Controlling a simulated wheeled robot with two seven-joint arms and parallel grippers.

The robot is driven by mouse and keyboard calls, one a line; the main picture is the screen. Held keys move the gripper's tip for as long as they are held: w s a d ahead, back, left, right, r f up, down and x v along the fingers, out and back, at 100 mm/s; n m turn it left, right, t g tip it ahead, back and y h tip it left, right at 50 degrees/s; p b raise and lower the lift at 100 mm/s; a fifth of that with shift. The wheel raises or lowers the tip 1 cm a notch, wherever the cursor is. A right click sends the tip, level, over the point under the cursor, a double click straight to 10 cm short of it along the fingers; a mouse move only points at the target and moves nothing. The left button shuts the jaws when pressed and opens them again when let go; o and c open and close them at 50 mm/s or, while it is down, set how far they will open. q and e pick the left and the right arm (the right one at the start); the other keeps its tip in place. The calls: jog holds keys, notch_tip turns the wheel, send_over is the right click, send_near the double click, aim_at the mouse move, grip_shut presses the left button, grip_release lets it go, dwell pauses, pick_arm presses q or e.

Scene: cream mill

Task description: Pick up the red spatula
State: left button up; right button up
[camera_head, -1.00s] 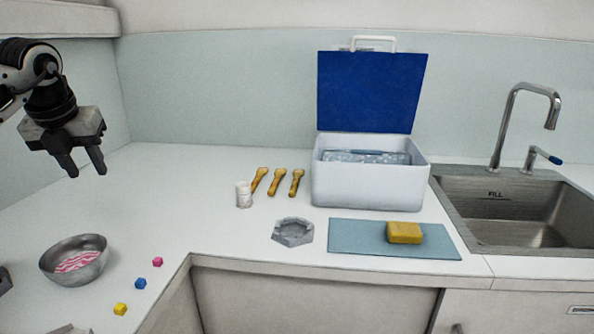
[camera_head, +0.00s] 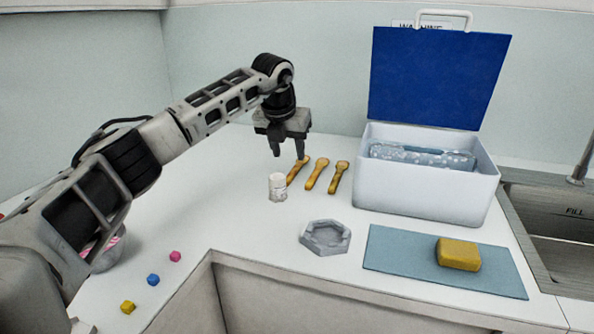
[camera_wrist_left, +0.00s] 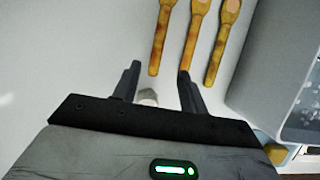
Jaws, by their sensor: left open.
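I see no spatula that is clearly red. Three yellow-brown wooden-looking utensils lie side by side on the white counter: a left one (camera_head: 297,171), a middle one (camera_head: 317,173) and a right one (camera_head: 338,178). They also show at the top of the left wrist view as left (camera_wrist_left: 161,40), middle (camera_wrist_left: 194,40) and right (camera_wrist_left: 220,48). My left gripper (camera_head: 288,154) is open, pointing down above the counter near the left utensil, with nothing held. In the left wrist view its fingertips (camera_wrist_left: 158,70) are apart. My right gripper is not in view.
A white jar (camera_head: 278,187) stands just in front of the utensils. A white cooler (camera_head: 425,190) with an open blue lid is to their right. A grey hexagonal dish (camera_head: 325,238), blue mat (camera_head: 385,252) with yellow sponge (camera_head: 458,254), and small cubes are nearer. My arm partly hides a bowl (camera_head: 106,260).

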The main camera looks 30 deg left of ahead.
aim_at(290, 174)
pick_arm(q)
jog(key=shift+a+x, duration=0.2)
jog(key=shift+x, duration=3.3)
jog(key=shift+s, duration=0.2)
grip_shut()
